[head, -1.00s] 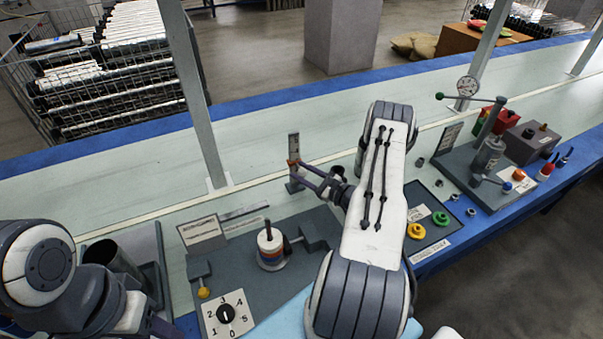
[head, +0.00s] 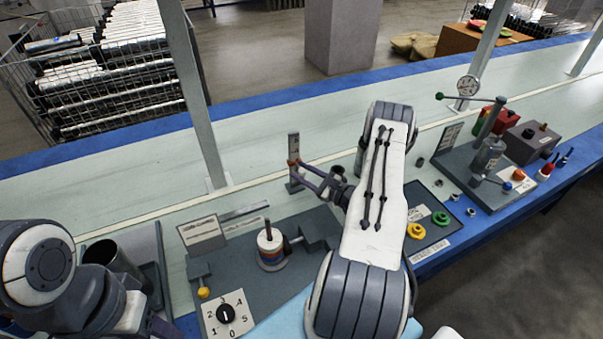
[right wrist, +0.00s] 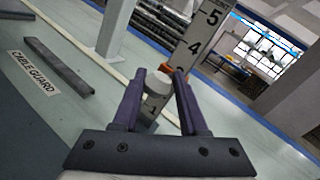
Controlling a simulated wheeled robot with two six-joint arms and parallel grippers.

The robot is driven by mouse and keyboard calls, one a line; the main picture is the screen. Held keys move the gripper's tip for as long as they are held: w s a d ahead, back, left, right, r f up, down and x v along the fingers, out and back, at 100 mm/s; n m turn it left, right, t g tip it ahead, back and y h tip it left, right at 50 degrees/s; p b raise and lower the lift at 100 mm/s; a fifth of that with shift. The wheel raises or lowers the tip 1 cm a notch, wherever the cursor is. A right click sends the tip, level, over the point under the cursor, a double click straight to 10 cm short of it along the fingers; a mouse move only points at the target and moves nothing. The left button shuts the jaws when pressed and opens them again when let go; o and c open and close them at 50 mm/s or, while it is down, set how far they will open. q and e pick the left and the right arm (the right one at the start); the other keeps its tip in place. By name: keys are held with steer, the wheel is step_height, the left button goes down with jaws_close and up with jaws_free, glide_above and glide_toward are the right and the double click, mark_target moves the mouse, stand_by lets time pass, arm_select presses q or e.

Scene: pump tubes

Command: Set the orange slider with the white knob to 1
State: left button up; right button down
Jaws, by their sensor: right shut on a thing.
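The slider stands as an upright grey post (head: 293,148) with a number scale at the back of the bench. The right wrist view shows this scale plate (right wrist: 196,45) close up, with 5 and 4 at its upper end and a 1 lower down between my fingers. My right gripper (head: 298,172) reaches the post from the right, and its purple fingers (right wrist: 160,90) are shut on the white knob (right wrist: 157,83). The knob sits just above the 1 in that picture. A little orange shows behind the fingers; the exact setting is partly hidden. My left gripper is out of view.
A cable guard strip (right wrist: 58,65) lies nearby. Yellow and green knobs (head: 428,224) and a gauge stand (head: 485,155) are on the right.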

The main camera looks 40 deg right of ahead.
steer(key=shift+a+f, duration=0.2)
steer(key=shift+a, duration=0.1)
step_height(320, 180, down, 4)
steer(key=b, duration=0.3)
steer(key=shift+f+b, duration=0.2)
steer(key=shift+b, duration=0.1)
steer(key=shift+r, duration=0.1)
steer(key=c, duration=0.5)
jaws_free()
steer(key=shift+r, duration=0.1)
steer(key=shift+c, duration=0.2)
steer(key=shift+d, duration=0.1)
steer(key=shift+s, duration=0.1)
